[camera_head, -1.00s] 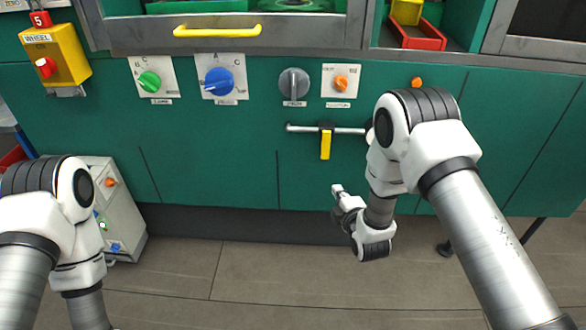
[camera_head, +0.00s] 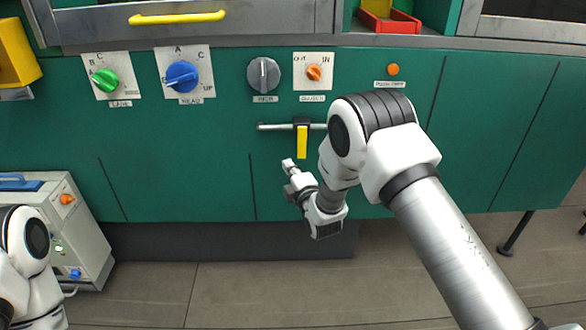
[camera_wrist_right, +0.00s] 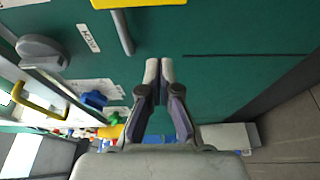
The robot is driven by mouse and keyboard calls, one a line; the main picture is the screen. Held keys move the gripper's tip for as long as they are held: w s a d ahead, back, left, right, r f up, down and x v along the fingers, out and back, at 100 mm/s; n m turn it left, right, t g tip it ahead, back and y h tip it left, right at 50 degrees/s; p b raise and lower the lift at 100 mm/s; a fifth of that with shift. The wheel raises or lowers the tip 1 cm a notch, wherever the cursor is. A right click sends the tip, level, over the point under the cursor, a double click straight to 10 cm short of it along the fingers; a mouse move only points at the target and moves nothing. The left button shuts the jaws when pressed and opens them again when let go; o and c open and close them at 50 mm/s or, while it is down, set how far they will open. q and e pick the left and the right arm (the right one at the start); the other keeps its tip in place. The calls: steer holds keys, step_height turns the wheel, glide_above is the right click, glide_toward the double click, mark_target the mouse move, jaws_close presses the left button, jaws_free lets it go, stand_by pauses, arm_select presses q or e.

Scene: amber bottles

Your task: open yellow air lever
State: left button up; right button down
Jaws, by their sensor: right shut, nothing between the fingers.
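The yellow air lever (camera_head: 302,142) hangs straight down from a horizontal metal pipe (camera_head: 275,127) on the green panel. It also shows at the top edge of the right wrist view (camera_wrist_right: 150,3), partly cut off. My right gripper (camera_head: 287,163) is just below and left of the lever's lower end in the head view. In the right wrist view its fingertips (camera_wrist_right: 159,66) are together with nothing between them, apart from the lever. My left arm shows at the lower left edge, and its gripper is out of view.
Above the lever are a grey knob (camera_head: 263,75), an orange switch (camera_head: 313,72), a blue knob (camera_head: 182,75) and a green knob (camera_head: 105,80). A yellow handle (camera_head: 177,18) is higher up. A grey cabinet (camera_head: 85,235) stands at left. The floor in front is clear.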

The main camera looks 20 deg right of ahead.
mark_target(302, 143)
steer(key=w+b, duration=0.2)
steer(key=w, duration=0.6)
steer(key=d, duration=0.1)
steer(key=s+d, duration=0.2)
steer(key=shift+d, duration=0.25)
